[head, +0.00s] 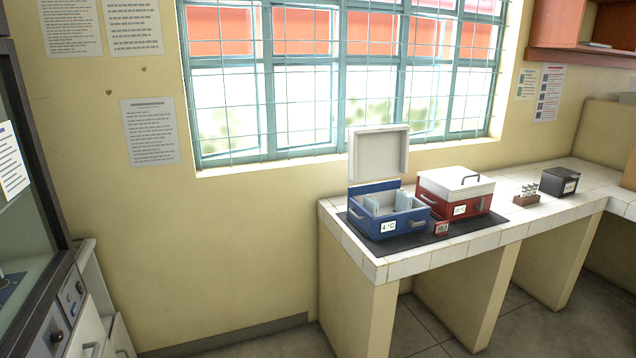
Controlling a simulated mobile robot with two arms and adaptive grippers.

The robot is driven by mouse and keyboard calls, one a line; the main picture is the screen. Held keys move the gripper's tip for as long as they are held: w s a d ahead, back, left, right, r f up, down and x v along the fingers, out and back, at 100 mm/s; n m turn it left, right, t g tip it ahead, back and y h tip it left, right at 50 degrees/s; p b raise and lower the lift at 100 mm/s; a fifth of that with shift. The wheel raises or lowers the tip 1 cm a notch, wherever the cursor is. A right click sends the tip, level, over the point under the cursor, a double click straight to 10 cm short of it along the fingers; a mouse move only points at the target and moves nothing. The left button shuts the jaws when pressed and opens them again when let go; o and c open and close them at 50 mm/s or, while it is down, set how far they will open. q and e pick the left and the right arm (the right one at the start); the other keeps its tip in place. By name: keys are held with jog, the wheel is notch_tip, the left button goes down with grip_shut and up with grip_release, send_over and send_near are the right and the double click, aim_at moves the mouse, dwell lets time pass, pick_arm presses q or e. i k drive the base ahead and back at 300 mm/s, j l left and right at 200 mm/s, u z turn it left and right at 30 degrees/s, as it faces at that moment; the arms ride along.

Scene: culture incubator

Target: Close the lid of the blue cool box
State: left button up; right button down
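The blue cool box (402,226) stands on a dark mat at the left end of the white tiled counter. It bears a "4 °C" label on its front. Its white lid (379,153) stands raised and upright at the back of the box, so the box is open. Pale items (387,204) show inside it. Neither of my grippers is in view.
A red cool box (455,196) with a shut white lid stands just right of the blue one. Further right are a small rack (526,196) and a dark box (560,181). Floor is free left of the counter. A cabinet (62,300) stands at far left.

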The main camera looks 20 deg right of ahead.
aim_at(375, 152)
jog(key=i+l, duration=0.3)
jog(key=i, duration=0.15)
jog(key=i+l, duration=0.25)
jog(key=i, duration=0.15)
jog(key=i+l, duration=0.3)
jog(key=i, duration=0.15)
jog(key=l+z, duration=0.05)
